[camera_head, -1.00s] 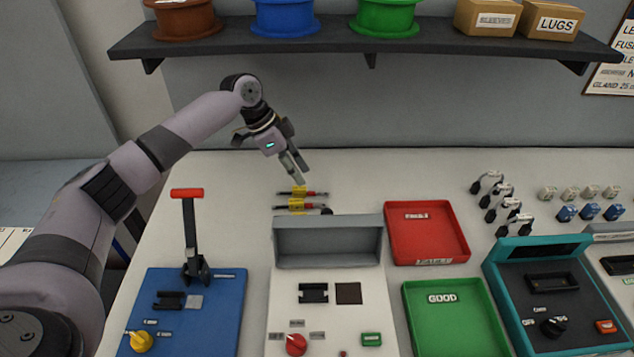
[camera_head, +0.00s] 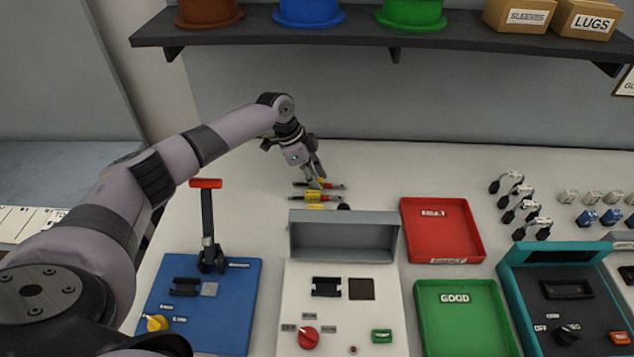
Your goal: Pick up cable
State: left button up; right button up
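Several short cables with yellow and red parts and dark ends lie on the white table behind the grey box. The farthest cable (camera_head: 335,185) is partly hidden by my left gripper (camera_head: 316,181). A nearer cable (camera_head: 316,198) lies in front of it, and another yellow piece (camera_head: 314,207) shows just behind the box. My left gripper points down with its fingertips at the farthest cable. I cannot tell whether the fingers touch it or how far apart they are. My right gripper is not in view.
A grey box (camera_head: 344,216) on a white panel stands in front of the cables. A red tray (camera_head: 478,243) and green tray (camera_head: 467,330) are to its right. A blue board (camera_head: 235,310) with a red-handled lever (camera_head: 206,184) is at left. A shelf (camera_head: 360,30) hangs above.

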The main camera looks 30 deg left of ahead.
pick_arm(q)
grip_shut()
jog(key=shift+r, duration=0.15)
dwell(0.4)
